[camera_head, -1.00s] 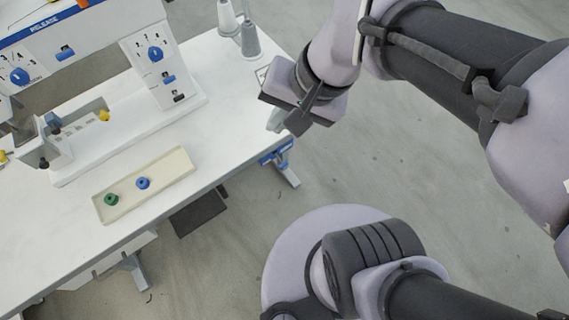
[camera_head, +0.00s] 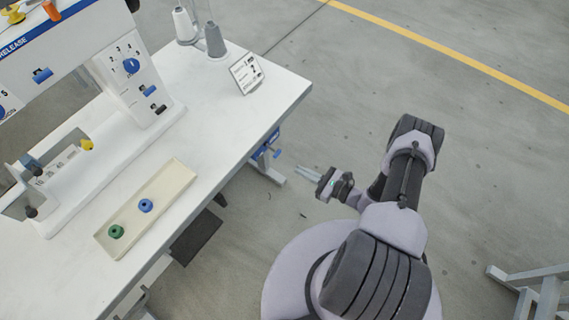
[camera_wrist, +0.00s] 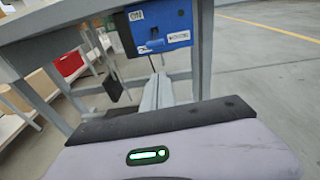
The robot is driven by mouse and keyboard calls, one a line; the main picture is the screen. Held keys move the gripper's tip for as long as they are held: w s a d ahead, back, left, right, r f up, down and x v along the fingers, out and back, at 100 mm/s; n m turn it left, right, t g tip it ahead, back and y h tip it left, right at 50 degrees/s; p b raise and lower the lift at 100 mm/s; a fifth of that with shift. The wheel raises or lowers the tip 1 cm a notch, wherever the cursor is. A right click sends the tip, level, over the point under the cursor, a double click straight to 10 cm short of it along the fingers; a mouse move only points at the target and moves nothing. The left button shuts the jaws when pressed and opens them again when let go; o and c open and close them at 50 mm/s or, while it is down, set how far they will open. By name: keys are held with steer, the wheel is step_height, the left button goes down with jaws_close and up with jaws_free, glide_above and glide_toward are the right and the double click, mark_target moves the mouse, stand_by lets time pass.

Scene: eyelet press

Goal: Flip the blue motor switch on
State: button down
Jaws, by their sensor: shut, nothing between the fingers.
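The blue motor switch box (camera_wrist: 172,22) hangs under the table's edge in the wrist view, with an ON label at its upper left and more white labels lower down. A small dark switch part (camera_wrist: 155,41) shows on its face; its position is too small to tell. In the head view the blue box (camera_head: 264,153) is partly hidden beneath the tabletop. My gripper (camera_head: 298,169) is shut and empty, right of the box and apart from it. In the wrist view my gripper's fingers (camera_wrist: 158,80) point toward the box, with their tips just below it in the picture.
The white table (camera_head: 240,120) carries the press (camera_head: 125,75), thread cones (camera_head: 214,40), a small sign (camera_head: 246,75) and a beige tray (camera_head: 181,180) with a green and a blue piece. A table leg (camera_wrist: 203,60) stands beside the box. Open floor lies to the right.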

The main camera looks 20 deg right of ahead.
mark_target(272, 149)
steer(key=shift+s+f+m+t+h, duration=0.15)
steer(key=shift+s+f+m+h, duration=0.1)
steer(key=shift+f, duration=0.2)
steer(key=shift+s+f+m+t+h, duration=0.15)
steer(key=shift+s+f+m+h, duration=0.1)
steer(key=shift+f, duration=0.2)
steer(key=b+x, duration=0.3)
steer(key=x, duration=0.6)
step_height(272, 149, up, 4)
steer(key=shift+a+f, duration=0.1)
steer(key=shift+a, duration=0.05)
